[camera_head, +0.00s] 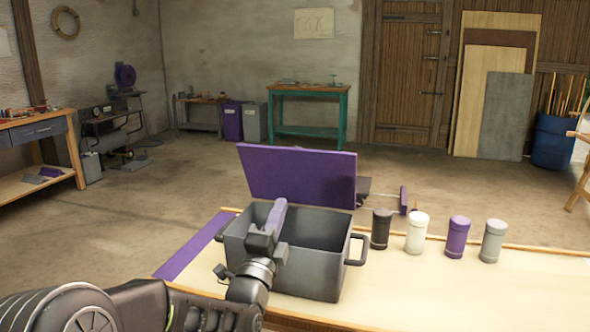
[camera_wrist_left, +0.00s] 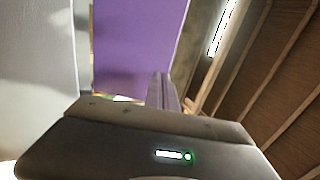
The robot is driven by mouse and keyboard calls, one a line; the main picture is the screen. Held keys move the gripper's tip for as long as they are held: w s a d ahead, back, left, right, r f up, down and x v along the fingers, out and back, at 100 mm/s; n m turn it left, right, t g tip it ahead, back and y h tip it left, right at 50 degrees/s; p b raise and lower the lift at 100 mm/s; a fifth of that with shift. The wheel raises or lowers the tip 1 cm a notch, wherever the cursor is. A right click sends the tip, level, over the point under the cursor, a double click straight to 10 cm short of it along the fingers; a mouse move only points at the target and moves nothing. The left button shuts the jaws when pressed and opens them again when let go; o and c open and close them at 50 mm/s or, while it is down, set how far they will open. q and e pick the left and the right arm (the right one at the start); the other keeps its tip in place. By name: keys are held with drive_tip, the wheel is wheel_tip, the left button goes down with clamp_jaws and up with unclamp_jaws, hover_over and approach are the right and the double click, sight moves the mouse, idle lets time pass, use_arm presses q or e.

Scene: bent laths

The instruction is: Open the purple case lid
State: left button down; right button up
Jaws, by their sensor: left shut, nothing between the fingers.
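The purple case lid (camera_head: 310,178) stands raised, close to upright, at the back of the grey case (camera_head: 310,270), whose inside shows from above. The lid also fills the upper middle of the left wrist view (camera_wrist_left: 135,50). My left gripper (camera_head: 278,208) reaches over the case with its fingers shut and empty, in front of the lid's lower part. In the left wrist view the closed fingers (camera_wrist_left: 163,90) point at the lid's right edge; whether they touch it I cannot tell. My right gripper is not in view.
The case stands on a light workbench (camera_head: 440,290). To its right are a black jar (camera_head: 381,230), a white jar (camera_head: 417,233), a purple jar (camera_head: 457,238) and a grey jar (camera_head: 493,241). A purple strip (camera_head: 190,252) lies left of the case. The bench's right front is clear.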

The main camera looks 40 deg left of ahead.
sight(297, 155)
use_arm(q)
drive_tip(key=p+x, duration=0.2)
drive_tip(key=x, duration=1.1)
drive_tip(key=shift+w+a, duration=0.1)
drive_tip(key=shift+r, duration=0.15)
drive_tip(key=shift+w+r+p, duration=0.2)
drive_tip(key=shift+r+p, duration=0.05)
drive_tip(key=shift+p, duration=0.2)
drive_tip(key=w+r+g+p, duration=0.1)
drive_tip(key=p, duration=0.1)
drive_tip(key=w+a+g+p, duration=0.1)
drive_tip(key=w+r+g+h+p, duration=0.1)
drive_tip(key=w+p, duration=0.1)
drive_tip(key=shift+a+r+p, duration=0.2)
drive_tip(key=shift+r+p, duration=0.1)
drive_tip(key=shift+p, duration=0.05)
drive_tip(key=shift+w+a+f+p, duration=0.1)
drive_tip(key=shift+w+p, duration=0.2)
drive_tip(key=shift+p, duration=0.05)
drive_tip(key=shift+w+a+f+g, duration=0.1)
drive_tip(key=shift+f+g, duration=0.05)
drive_tip(key=shift+g, duration=0.15)
drive_tip(key=shift+f, duration=0.1)
